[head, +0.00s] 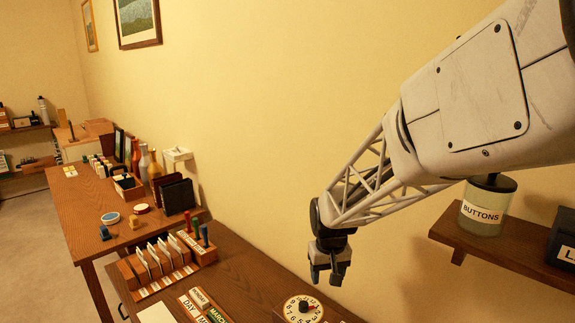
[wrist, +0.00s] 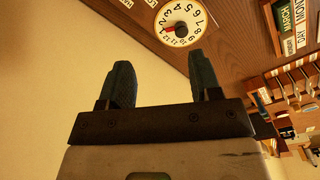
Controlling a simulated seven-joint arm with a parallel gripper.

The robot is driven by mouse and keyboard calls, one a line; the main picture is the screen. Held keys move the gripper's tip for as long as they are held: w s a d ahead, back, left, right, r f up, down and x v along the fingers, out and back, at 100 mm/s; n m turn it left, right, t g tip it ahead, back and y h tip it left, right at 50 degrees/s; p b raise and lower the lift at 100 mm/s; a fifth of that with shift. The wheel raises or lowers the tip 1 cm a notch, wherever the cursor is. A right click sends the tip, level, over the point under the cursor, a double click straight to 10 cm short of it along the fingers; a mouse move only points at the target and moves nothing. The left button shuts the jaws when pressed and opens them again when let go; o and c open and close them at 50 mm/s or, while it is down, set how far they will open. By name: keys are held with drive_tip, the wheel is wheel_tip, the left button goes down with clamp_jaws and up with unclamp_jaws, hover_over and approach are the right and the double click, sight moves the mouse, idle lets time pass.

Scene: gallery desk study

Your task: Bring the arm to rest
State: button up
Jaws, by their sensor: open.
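My gripper (head: 328,274) hangs at the end of my pale arm, which reaches in from the upper right in the head view. Its jaws point down above the near desk (head: 243,262), close to the yellow wall. In the wrist view my gripper (wrist: 165,82) shows two dark fingers spread apart with nothing between them. A round white number dial (head: 303,309) with a black knob lies just below and left of the gripper. The dial also shows beyond the fingertips in the wrist view (wrist: 181,13).
A wooden card rack (head: 155,265) and a day-and-month block set (head: 205,305) sit on the near desk. A wall shelf (head: 500,246) with a BUTTONS jar (head: 484,207) is at the right, under my arm. A farther desk (head: 85,215) carries books, bottles and small items.

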drive_tip(key=s+d+r, duration=0.2)
drive_tip(key=s+r, duration=0.2)
drive_tip(key=s, duration=0.5)
drive_tip(key=s+d+r+m+t, duration=0.1)
drive_tip(key=s+d+r, duration=0.2)
drive_tip(key=s, duration=0.7)
drive_tip(key=s+d+r+m, duration=0.1)
drive_tip(key=s+d+r, duration=0.2)
drive_tip(key=s, duration=0.6)
drive_tip(key=shift+s+d+r+t, duration=0.2)
drive_tip(key=shift+r+t, duration=0.2)
drive_tip(key=shift+r, duration=0.65)
idle(0.9)
